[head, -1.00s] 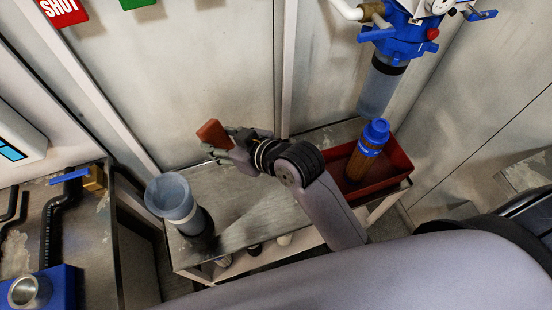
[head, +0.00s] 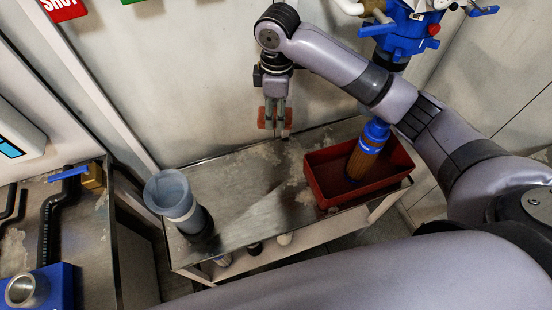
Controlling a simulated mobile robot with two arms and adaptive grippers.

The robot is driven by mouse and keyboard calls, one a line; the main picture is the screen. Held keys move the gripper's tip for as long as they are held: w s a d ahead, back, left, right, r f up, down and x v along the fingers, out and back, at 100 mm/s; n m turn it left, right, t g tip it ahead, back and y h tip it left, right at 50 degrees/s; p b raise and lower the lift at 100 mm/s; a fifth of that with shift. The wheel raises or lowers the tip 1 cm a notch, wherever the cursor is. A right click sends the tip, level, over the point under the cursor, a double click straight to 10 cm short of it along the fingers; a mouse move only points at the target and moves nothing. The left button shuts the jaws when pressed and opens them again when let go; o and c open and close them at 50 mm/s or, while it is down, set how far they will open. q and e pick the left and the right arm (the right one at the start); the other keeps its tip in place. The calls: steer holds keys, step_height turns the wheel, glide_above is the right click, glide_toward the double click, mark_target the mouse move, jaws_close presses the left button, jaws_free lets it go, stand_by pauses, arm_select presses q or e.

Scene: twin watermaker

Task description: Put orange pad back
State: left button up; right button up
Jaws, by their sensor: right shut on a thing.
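The orange pad (head: 262,117) is a small orange-red block, partly hidden by the fingers. My right gripper (head: 275,122) is shut on it and points down, holding it near the wall at the back edge of the metal bench (head: 240,200). I cannot tell whether the pad touches the bench or hangs above it. My left gripper is not in view.
A red tray (head: 330,200) on the bench's right holds a brown filter cartridge with a blue top (head: 366,150). A grey-blue cup-like housing (head: 172,195) stands at the left end. The bench between them is clear. Blue filter equipment (head: 405,30) hangs on the wall.

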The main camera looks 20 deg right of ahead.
step_height(320, 180, down, 20)
steer(key=shift+r+b, duration=0.1)
steer(key=shift+b, duration=0.55)
steer(key=o, duration=0.8)
steer(key=shift+o, duration=1)
steer(key=shift+r, duration=0.1)
step_height(320, 180, up, 12)
steer(key=p, duration=0.1)
steer(key=shift+d, duration=0.15)
